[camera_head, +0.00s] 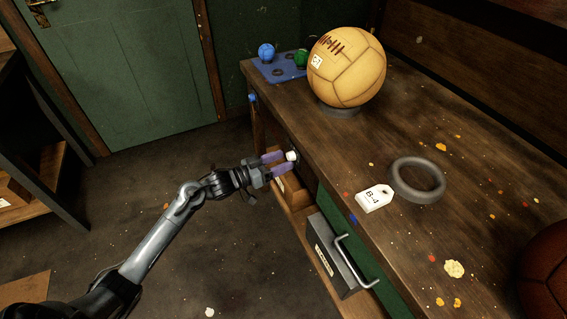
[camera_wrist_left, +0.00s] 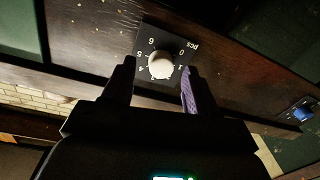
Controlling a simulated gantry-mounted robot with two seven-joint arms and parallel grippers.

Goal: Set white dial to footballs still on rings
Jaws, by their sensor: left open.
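The white dial (camera_head: 291,155) is on the front of the workbench. In the left wrist view the dial (camera_wrist_left: 161,65) sits on a dark plate (camera_wrist_left: 152,36) marked "pcs", with 0, 1, 4, 5 and 6 readable; I cannot tell where it points. My left gripper (camera_head: 279,163) is open, its purple-lined fingers on either side of the dial; contact is unclear. A tan football (camera_head: 346,70) rests on a dark ring (camera_head: 339,111). Another ring (camera_head: 439,181) is empty. A brown ball (camera_head: 550,275) is cut off at the right edge; its support is hidden. My right gripper is not in view.
A blue tray (camera_head: 264,71) with a blue and a green ball is at the back. A grey drawer with a handle (camera_head: 352,265) juts out below the bench. The floor at left is mostly clear.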

